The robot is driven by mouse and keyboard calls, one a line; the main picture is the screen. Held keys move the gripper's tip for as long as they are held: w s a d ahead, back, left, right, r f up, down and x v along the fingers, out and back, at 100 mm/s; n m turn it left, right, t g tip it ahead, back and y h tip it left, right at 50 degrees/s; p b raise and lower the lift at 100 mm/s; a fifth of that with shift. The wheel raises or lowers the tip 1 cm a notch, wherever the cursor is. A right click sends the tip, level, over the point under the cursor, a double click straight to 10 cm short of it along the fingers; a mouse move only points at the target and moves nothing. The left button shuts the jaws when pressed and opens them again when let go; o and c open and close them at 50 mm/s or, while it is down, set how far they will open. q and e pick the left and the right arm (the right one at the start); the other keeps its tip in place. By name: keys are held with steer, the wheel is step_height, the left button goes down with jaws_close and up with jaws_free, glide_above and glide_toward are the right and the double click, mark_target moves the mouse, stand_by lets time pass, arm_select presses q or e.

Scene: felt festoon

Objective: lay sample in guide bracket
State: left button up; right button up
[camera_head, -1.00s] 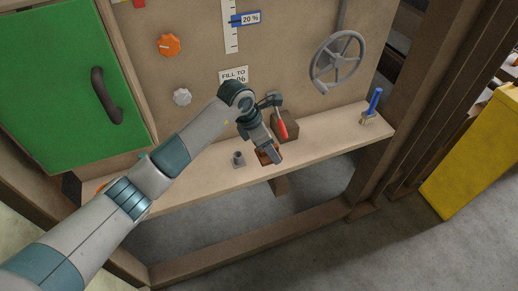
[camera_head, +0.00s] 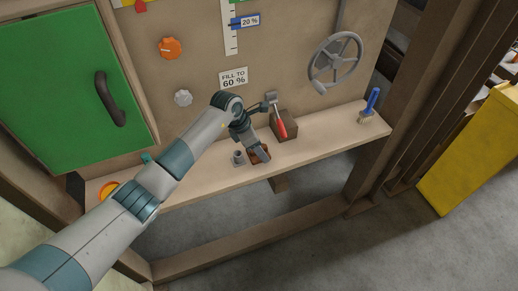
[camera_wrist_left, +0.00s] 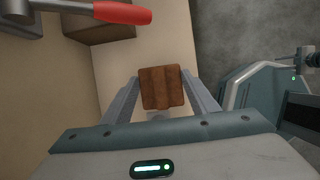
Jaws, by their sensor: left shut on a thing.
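The brown wooden block (camera_head: 257,154), which I take to be the sample, is in my left gripper (camera_head: 259,155) over the shelf. The left wrist view shows the block (camera_wrist_left: 161,88) between the two fingers (camera_wrist_left: 160,95), which are shut on it. A small grey fitting (camera_head: 238,158) stands on the shelf just left of the block; it may be the guide bracket, but I cannot tell. Whether the block touches the shelf is unclear. My right gripper is not in view.
A blue-handled brush (camera_head: 369,107) stands at the shelf's right end. The shelf (camera_head: 325,137) is clear between them. A handwheel (camera_head: 335,60) and green door (camera_head: 50,90) are behind.

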arm_select(q)
steer(key=shift+f, duration=0.7)
steer(key=shift+f, duration=0.15)
steer(key=o, duration=1)
steer(key=shift+o, duration=0.2)
